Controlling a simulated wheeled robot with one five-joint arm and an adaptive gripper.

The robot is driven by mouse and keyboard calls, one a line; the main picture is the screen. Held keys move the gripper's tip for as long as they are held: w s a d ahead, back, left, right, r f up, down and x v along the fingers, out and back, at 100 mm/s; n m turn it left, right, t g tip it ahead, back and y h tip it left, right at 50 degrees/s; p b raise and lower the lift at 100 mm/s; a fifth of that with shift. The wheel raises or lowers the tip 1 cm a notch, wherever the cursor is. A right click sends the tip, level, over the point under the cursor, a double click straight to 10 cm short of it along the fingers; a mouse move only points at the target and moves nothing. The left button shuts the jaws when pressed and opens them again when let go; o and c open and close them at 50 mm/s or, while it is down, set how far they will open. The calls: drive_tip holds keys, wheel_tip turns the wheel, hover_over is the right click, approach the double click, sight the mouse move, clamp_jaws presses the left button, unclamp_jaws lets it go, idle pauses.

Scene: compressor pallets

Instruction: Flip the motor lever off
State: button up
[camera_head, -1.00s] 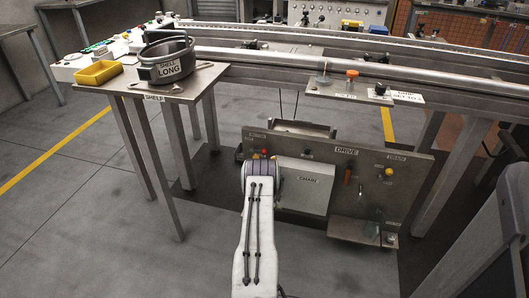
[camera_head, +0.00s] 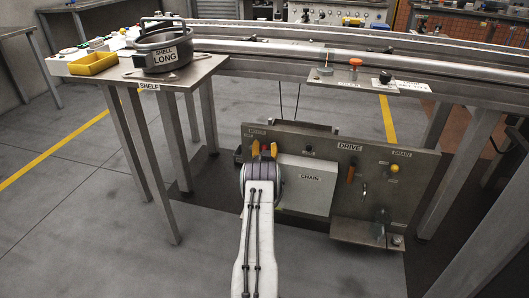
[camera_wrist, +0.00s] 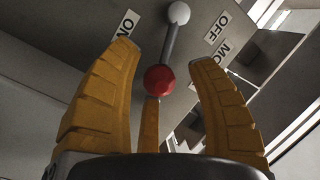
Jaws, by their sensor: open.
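The motor lever is a grey rod (camera_wrist: 170,45) with a red ball (camera_wrist: 159,79) at its near end and a white ball (camera_wrist: 178,13) at its far end. An ON label (camera_wrist: 125,24) is on its left and an OFF label (camera_wrist: 217,27) on its right in the wrist view. My gripper (camera_wrist: 170,75) is open, with orange fingers on both sides of the red ball and visible gaps. A further orange finger shows below the ball. In the head view my gripper (camera_head: 264,150) is at the left end of the drive panel (camera_head: 340,205) and mostly hides the lever.
A white CHAIN cover (camera_head: 306,184) stands just right of my gripper. A shelf (camera_head: 135,78) with a yellow bin (camera_head: 93,63) and grey shell (camera_head: 165,52) is upper left. Floor at left is clear.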

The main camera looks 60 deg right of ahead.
drive_tip(key=shift+w+d, duration=0.15)
drive_tip(key=shift+d, duration=0.1)
idle(0.3)
clamp_jaws()
idle(0.4)
